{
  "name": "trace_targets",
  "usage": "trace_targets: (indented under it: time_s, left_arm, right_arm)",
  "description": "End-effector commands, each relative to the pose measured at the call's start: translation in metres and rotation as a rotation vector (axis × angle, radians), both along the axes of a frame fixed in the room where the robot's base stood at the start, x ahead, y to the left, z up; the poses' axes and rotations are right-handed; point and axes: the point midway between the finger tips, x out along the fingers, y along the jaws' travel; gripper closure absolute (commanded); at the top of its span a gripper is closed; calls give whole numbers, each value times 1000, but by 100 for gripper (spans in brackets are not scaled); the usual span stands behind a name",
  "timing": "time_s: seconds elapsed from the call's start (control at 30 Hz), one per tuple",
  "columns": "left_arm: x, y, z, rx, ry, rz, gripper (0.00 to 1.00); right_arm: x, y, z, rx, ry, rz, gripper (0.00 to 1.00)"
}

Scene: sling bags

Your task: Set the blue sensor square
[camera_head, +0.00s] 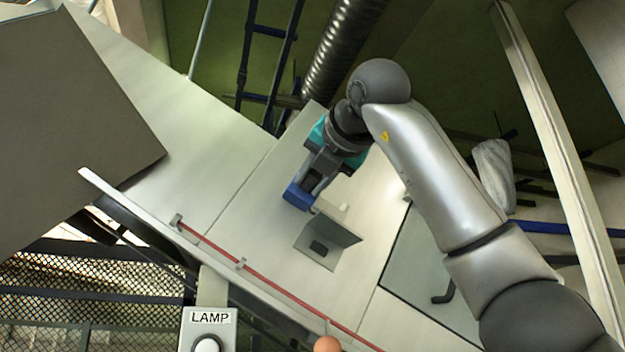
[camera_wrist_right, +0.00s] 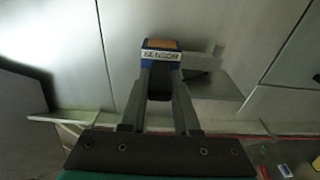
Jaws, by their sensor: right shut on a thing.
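The blue sensor (camera_head: 298,196) is a small block at the tips of my right gripper (camera_head: 312,183) in the head view. In the right wrist view the sensor (camera_wrist_right: 161,50) shows a white SENSOR label and an orange-brown top, and it sits between the fingertips of my right gripper (camera_wrist_right: 161,70), which is shut on it. A grey metal bracket (camera_head: 345,236) with an upright plate and a dark pad lies just beside the sensor; part of it shows in the right wrist view (camera_wrist_right: 215,85). I cannot tell whether sensor and bracket touch. My left gripper is not in view.
A light panelled surface (camera_head: 235,150) surrounds the bracket. A red rod (camera_head: 275,283) runs along its front edge. A box labelled LAMP (camera_head: 208,330) with a white knob stands below. A large dark panel (camera_head: 70,110) blocks the upper left.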

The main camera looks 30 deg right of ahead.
Motion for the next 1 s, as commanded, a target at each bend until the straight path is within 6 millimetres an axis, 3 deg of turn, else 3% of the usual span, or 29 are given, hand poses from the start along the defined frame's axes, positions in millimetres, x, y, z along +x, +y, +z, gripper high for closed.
trace_targets:
  time_s: [0.03, 0.07, 0.3, 0.67, 0.77, 1.0]
  left_arm:
    - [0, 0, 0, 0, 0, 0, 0]
    - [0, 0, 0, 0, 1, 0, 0]
    - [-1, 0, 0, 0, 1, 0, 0]
    - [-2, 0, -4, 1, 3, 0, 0]
    - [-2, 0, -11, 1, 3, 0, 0]
    - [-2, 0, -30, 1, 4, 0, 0]
  right_arm:
    - [0, 0, 1, -1, -2, 0, 100]
    - [0, 0, 1, -2, -3, -1, 67]
    - [0, 0, 0, -1, -2, 0, 40]
    - [-8, 1, 0, -1, -3, 1, 40]
    - [-22, 4, 1, -2, -6, 2, 40]
    - [-79, 14, 6, -2, -7, 3, 40]
